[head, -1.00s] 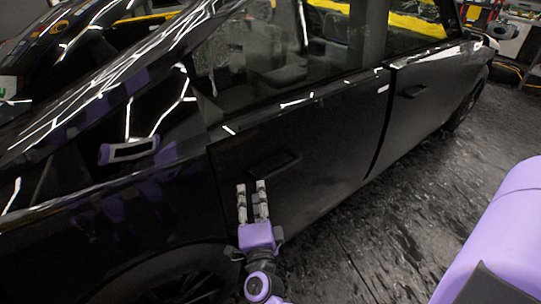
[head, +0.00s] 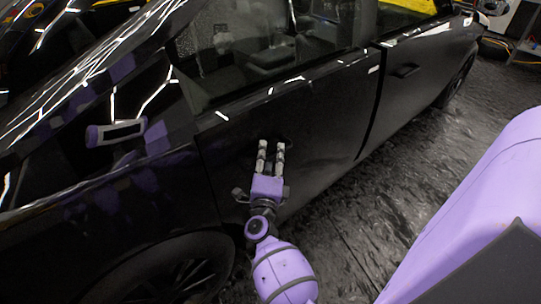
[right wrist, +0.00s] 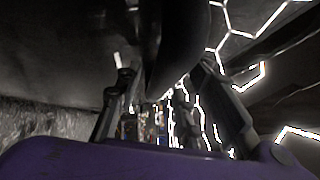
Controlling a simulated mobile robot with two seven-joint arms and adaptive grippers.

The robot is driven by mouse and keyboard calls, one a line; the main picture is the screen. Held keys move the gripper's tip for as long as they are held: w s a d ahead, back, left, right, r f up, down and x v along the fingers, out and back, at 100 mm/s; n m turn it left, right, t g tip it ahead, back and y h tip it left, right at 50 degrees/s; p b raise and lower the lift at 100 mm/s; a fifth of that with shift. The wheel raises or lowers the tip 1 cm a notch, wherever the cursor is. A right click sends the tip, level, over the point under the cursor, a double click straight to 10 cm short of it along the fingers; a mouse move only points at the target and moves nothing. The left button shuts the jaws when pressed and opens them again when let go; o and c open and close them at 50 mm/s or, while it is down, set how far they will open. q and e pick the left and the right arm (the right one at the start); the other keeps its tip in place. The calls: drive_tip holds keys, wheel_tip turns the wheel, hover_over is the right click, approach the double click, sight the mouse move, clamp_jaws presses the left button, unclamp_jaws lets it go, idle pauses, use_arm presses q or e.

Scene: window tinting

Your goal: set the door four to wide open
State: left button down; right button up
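The black car (head: 320,130) stands with its doors towards me. Its near door (head: 235,145) has a handle mostly hidden behind my right gripper's fingertips. The farther door (head: 425,85) shows its handle (head: 405,71). Both doors look closed or nearly so, with a dark seam between them. I cannot tell which is door four. My right gripper (head: 271,145) has its two fingers apart at the near door's handle; contact is unclear. In the right wrist view the fingers (right wrist: 170,100) are spread, with a dark curved shape, perhaps the handle, between them. My left gripper is not in view.
A car wheel (head: 180,275) is low at the left, close to my right arm. The dark wet-looking floor (head: 440,140) beside the doors is clear. Shelving (head: 525,45) stands at the far right. Purple patches on the car body look like reflections.

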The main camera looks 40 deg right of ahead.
clamp_jaws()
drive_tip(key=shift+f, duration=0.1)
idle(0.3)
